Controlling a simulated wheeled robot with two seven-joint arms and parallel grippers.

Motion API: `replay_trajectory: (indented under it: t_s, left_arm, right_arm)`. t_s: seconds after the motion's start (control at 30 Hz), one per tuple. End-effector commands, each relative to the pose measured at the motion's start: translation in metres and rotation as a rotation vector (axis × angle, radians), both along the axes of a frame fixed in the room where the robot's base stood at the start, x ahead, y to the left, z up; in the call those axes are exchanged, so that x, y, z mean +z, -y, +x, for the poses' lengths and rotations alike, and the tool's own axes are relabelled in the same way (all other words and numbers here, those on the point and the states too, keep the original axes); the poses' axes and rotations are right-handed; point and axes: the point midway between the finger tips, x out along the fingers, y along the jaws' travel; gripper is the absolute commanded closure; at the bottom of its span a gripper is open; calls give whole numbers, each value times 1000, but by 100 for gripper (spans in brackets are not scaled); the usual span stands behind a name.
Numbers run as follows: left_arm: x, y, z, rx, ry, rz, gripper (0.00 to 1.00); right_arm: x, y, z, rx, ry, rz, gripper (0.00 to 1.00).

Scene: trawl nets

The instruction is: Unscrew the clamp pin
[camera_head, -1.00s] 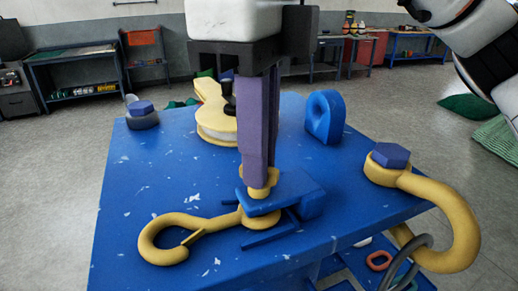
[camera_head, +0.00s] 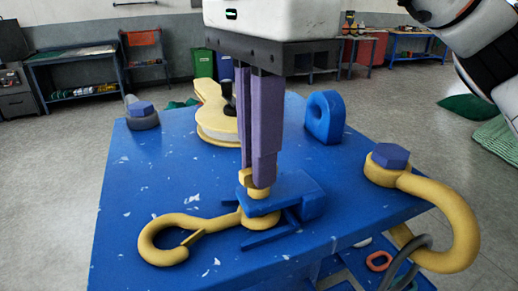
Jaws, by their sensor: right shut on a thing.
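My right gripper (camera_head: 255,178) comes straight down over the middle of the blue table, with its purple fingers shut on the yellow clamp pin (camera_head: 246,178). Part of the pin's head shows left of the front finger, and the rest is hidden behind it. The pin stands upright in the blue clamp (camera_head: 295,190), and its lower collar is at the clamp's top. A yellow hook (camera_head: 165,238) lies on the table with its eye at the clamp. I cannot see whether the pin's thread is free. My left gripper is not in view.
The blue table (camera_head: 130,215) has a yellow pulley block (camera_head: 212,108) behind the gripper and a blue eye plate (camera_head: 324,117) at the back right. A yellow shackle (camera_head: 450,215) with a blue bolt head overhangs the right edge. The table's left side is mostly clear.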

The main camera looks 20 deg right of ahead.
Motion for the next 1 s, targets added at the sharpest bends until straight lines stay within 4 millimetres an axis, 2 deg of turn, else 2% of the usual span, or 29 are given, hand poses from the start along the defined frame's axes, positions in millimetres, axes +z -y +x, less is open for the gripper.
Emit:
replay_trajectory:
  t_s: [1.0]
  left_arm:
    - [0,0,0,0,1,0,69]
  right_arm:
    - [-5,0,-1,971,-11,-4,100]
